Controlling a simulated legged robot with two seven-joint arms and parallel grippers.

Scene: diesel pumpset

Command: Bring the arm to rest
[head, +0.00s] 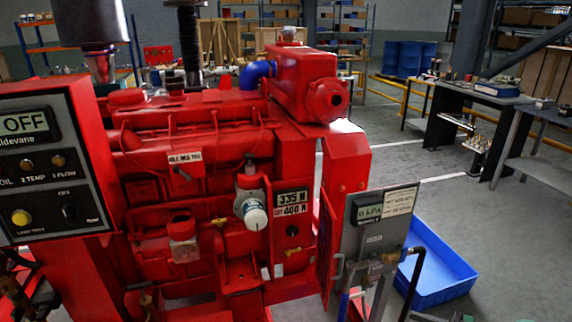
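Neither of my grippers shows clearly in the head view, and I see no arm of mine that I am sure of. The red diesel pumpset (190,145) fills the left and middle of the view. A control panel (45,165) at the far left has a display reading OFF, a yellow button and a dark knob. A white-capped filter (251,208) sticks out from the engine's front. A grey gauge panel (368,240) with a small display stands upright to the right of the engine.
A blue tray (440,265) lies on the floor behind the gauge panel. Workbenches (455,112) with tools stand at the right, near yellow rails (405,98). Blue drums (410,58) and shelves are at the back. Grey floor (520,225) is clear at the right.

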